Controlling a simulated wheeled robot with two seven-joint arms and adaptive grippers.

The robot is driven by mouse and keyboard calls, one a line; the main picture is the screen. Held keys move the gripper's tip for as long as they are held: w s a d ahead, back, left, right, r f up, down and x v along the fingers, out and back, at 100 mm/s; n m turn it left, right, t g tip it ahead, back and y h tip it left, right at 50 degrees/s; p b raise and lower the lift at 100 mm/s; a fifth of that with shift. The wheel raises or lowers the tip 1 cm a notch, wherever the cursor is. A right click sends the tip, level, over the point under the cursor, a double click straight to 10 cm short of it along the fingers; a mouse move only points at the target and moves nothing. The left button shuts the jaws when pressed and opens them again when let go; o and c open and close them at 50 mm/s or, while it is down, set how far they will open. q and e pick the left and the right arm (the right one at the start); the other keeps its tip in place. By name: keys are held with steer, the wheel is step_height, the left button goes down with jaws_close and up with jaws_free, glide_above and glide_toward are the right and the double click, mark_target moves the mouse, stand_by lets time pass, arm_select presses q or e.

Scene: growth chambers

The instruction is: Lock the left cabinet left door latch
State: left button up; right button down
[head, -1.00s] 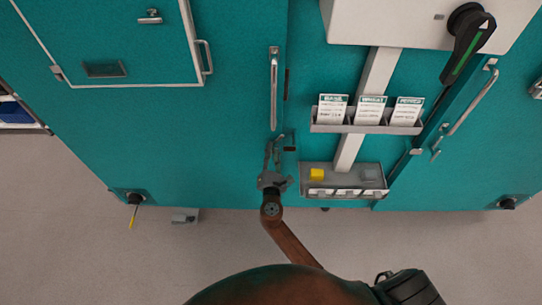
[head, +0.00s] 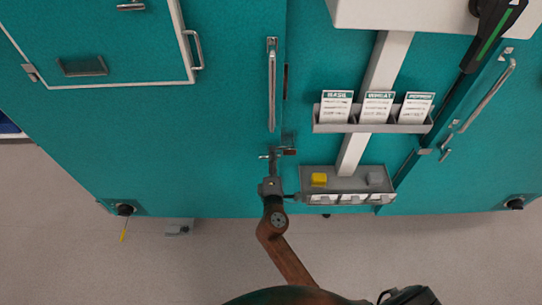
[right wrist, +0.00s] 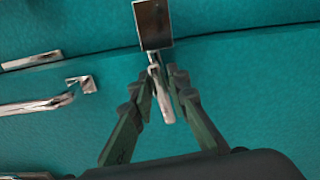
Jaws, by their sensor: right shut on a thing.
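The door latch (head: 289,151) sits at the low end of the seam beside the left cabinet's large teal door (head: 220,150). In the right wrist view its shiny plate (right wrist: 153,24) lies at the seam. Its small metal lever (right wrist: 162,98) points away from the plate, across the seam and over the door. My right gripper (head: 271,163) is at the latch, just left of the plate. In the right wrist view its two dark fingers (right wrist: 163,92) are shut on the lever, one on each side. My left gripper is not in view.
A long vertical door handle (head: 272,85) stands just above the latch. The floor (head: 420,255) in front looks clear.

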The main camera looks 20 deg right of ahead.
steer(key=shift+f+m, duration=0.1)
steer(key=shift+m, duration=0.3)
steer(key=shift+b, duration=0.35)
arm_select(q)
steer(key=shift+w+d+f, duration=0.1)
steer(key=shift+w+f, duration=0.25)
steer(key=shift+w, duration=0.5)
arm_select(e)
steer(key=shift+m, duration=0.3)
steer(key=c, duration=2.3)
jaws_free()
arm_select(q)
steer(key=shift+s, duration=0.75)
arm_select(e)
steer(key=o, duration=0.5)
steer(key=shift+c, duration=0.2)
